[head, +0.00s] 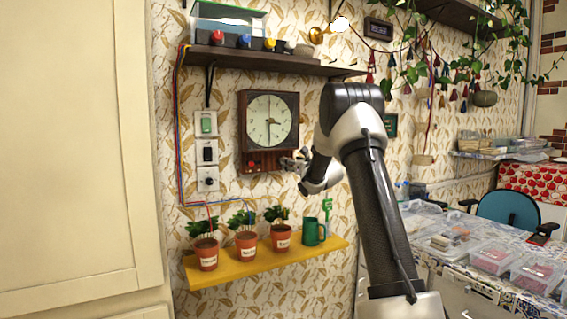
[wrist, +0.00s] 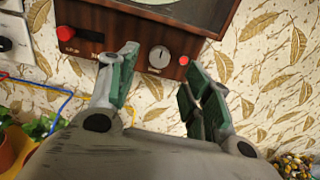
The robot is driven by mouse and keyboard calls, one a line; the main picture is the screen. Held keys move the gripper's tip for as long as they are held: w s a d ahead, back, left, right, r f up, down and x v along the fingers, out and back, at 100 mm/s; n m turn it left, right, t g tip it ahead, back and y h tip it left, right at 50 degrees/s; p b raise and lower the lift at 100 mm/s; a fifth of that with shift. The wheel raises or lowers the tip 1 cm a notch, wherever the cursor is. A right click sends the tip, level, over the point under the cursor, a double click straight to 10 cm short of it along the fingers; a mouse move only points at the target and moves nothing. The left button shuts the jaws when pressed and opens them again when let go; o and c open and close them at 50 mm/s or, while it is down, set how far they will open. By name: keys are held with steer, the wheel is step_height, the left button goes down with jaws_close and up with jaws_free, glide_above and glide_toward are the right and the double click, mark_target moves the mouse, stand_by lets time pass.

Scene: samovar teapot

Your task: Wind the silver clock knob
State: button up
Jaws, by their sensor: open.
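The silver knob (wrist: 159,56) sits on the lower front of the wooden clock (wrist: 100,22), between a red slider at left and a red button (wrist: 184,60) at right. In the head view, the clock (head: 268,125) hangs on the wall with a pale round dial; the knob is hidden there by my gripper (head: 291,161). In the wrist view, my gripper (wrist: 155,72) is open with green-padded fingers. The knob shows in the gap between the fingertips, beyond them; nothing is held. I cannot tell whether a fingertip touches the clock case.
A dark shelf (head: 265,61) with coloured knobs is above the clock. Wall switches (head: 207,152) and wires run left of the clock. A cluttered table (head: 475,245) stands at right.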

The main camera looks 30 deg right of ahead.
steer(key=w, duration=0.7)
steer(key=shift+w, duration=0.4)
steer(key=shift+a, duration=0.15)
steer(key=c, duration=1)
